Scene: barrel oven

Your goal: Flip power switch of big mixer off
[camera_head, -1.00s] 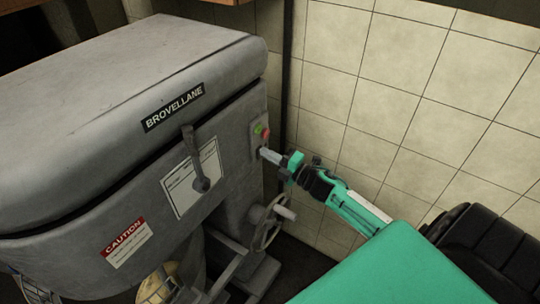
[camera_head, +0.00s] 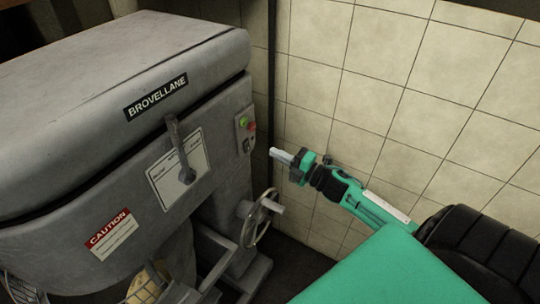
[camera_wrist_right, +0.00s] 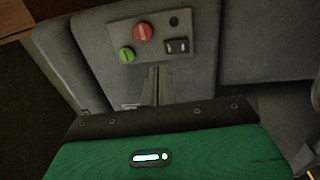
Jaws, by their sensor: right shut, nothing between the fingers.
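The big mixer (camera_head: 70,110) is a grey machine with a "BROVELLANE" plate, filling the left of the head view. Its control panel (camera_head: 245,130) sits on its right side, with a green and a red button. In the right wrist view the panel shows the green button (camera_wrist_right: 127,54), the red button (camera_wrist_right: 143,31) and a dark rocker power switch (camera_wrist_right: 176,46). The switch's position is too small to tell. My right gripper (camera_head: 274,153) is shut and empty, to the right of the panel and apart from it. My left gripper is not in view.
A lever (camera_head: 180,150) stands out from the mixer's front, and a handwheel (camera_head: 262,215) sits below the panel. A tiled wall (camera_head: 400,90) stands behind my right arm. There is a gap of free room between the panel and my gripper.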

